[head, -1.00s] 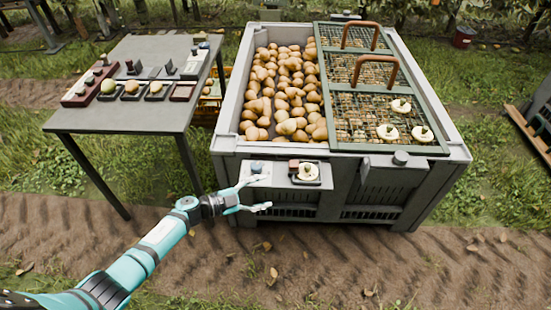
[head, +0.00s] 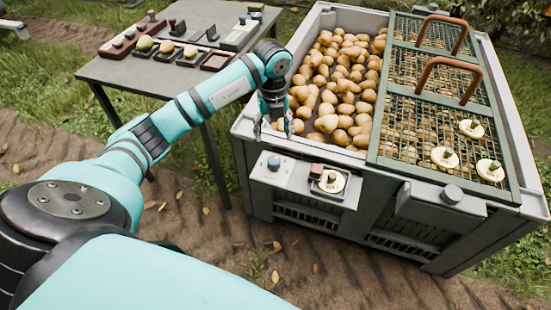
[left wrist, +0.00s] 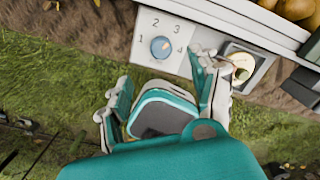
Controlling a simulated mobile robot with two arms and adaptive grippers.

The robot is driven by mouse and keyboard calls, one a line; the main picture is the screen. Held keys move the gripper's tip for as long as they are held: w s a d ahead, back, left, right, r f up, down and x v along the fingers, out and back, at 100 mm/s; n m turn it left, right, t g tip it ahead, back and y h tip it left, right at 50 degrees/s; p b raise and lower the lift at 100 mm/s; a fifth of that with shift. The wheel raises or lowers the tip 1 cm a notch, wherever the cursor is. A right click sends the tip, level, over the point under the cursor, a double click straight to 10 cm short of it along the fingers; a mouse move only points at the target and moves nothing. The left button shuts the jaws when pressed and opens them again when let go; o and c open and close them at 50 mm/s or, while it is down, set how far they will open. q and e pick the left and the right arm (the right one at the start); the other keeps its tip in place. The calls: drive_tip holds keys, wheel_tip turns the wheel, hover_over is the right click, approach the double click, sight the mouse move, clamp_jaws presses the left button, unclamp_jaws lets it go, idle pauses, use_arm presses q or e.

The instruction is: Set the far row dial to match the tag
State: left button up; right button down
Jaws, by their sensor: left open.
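A blue-grey dial (head: 274,162) sits on a white plate on the crate's front. In the left wrist view the dial (left wrist: 161,47) has the numbers 1 to 4 around it; its setting is too small to tell. My left gripper (head: 272,124) hangs fingers down near the crate's front rim, above the dial and apart from it. In the left wrist view the gripper (left wrist: 163,72) is open and empty, with the dial ahead between its fingers. A cream disc (head: 331,181) with faint marks lies in a dark holder right of the dial. I cannot read any tag. My right gripper is not in view.
The grey crate (head: 240,130) holds many pears, with a mesh lid (head: 425,130) over its right side. A grey table (head: 130,72) at left carries small trays, stamps and a white panel (head: 240,33). My left arm crosses the ground between them.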

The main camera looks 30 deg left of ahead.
sight(274, 159)
use_arm(q)
wheel_tip(274, 159, down, 10)
drive_tip(key=shift+d+f+b, duration=0.1)
drive_tip(key=shift+f+b, duration=0.15)
drive_tip(key=shift+b, duration=0.4)
drive_tip(key=shift+f, duration=0.75)
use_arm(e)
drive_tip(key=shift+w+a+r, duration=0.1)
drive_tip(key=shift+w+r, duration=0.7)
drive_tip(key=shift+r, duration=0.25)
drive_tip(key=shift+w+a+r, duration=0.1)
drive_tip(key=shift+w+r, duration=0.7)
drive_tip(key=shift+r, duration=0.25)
use_arm(q)
drive_tip(key=shift+c, duration=0.2)
drive_tip(key=shift+w, duration=0.1)
drive_tip(key=c, duration=1.1)
